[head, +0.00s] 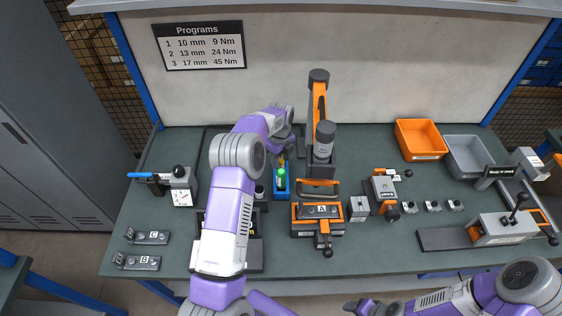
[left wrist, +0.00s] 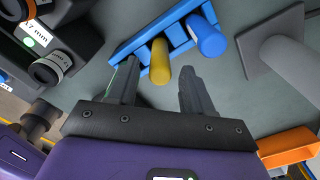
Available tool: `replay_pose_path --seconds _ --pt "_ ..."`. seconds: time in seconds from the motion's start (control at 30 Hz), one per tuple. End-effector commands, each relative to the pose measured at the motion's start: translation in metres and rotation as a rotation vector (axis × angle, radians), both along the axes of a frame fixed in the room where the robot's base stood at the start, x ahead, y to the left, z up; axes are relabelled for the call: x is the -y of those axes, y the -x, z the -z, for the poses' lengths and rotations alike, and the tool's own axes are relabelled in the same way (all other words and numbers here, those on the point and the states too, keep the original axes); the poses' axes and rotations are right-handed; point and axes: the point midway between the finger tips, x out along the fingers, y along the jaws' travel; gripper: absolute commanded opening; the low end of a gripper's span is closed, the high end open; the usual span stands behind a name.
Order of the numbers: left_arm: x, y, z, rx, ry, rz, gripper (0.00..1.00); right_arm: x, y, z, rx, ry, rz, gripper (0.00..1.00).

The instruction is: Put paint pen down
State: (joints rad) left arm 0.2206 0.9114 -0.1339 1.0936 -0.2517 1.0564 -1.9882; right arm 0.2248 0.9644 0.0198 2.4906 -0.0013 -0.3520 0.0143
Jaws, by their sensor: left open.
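A yellow pen (left wrist: 160,60) stands in a blue rack (left wrist: 132,45) in the left wrist view, beside a blue pen (left wrist: 205,36). The rack also shows in the head view (head: 281,194), with a green-topped item (head: 281,176) at it. My left gripper (left wrist: 159,78) is open, with its two fingertips apart on either side of the yellow pen's near end. In the head view my left gripper (head: 284,153) is just behind the rack, partly hidden by my arm. My right gripper (head: 374,306) is at the bottom edge, partly cut off, and its jaws are unclear.
An orange-and-grey tool stand (head: 319,110) rises right of the rack, close to my left gripper. A clamp fixture marked A (head: 318,212) sits in front of it. Orange (head: 420,140) and grey bins (head: 466,155) stand at the back right.

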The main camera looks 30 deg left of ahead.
Motion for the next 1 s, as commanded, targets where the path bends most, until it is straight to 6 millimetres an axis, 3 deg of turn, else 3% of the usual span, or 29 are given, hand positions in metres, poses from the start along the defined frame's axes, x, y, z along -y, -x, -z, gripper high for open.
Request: replay_pose_path --seconds 0.3,0.5,1.0 --pt "-0.001 -0.001 -0.071 0.005 -0.001 -0.001 0.51 0.000 0.000 -0.005 0.000 0.000 0.000 0.61" --pt "-0.001 -0.001 -0.098 0.003 -0.001 0.000 0.51 0.000 0.000 -0.007 0.000 0.000 0.000 0.61" --pt "-0.001 0.000 -0.104 0.000 0.000 0.000 0.51 0.000 0.000 -0.008 0.000 0.000 0.000 0.61"
